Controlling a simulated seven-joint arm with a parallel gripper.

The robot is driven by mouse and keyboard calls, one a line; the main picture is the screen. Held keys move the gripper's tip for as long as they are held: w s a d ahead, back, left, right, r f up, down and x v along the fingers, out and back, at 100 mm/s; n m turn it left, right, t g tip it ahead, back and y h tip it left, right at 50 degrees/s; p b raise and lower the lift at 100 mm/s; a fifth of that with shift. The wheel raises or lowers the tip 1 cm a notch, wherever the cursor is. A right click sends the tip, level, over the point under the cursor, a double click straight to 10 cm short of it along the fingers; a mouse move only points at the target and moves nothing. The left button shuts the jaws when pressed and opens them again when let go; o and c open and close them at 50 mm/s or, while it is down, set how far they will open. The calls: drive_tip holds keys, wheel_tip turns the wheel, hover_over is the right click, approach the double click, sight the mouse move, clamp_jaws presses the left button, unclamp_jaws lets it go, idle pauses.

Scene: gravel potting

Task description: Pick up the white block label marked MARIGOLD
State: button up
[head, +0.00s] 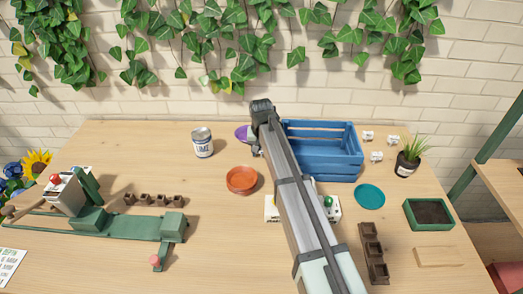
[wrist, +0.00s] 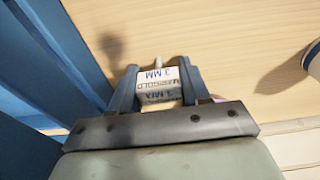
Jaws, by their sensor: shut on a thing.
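My gripper (wrist: 160,72) is shut on a white block label (wrist: 157,90) in the wrist view, with one finger on each side of it. The block carries upside-down print that reads MARIGOLD on one face and what looks like 3 MM on others. Wooden table top shows beyond the block, and a shadow falls to its left. I cannot tell the height of the block above the table. In the head view my arm hides the held block.
A blue crate (head: 320,164) stands right of my arm, close by in the wrist view (wrist: 80,60). Small white blocks (head: 376,156) lie right of the crate, near a potted plant (head: 406,165).

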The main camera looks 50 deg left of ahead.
drive_tip(key=shift+c, duration=0.8)
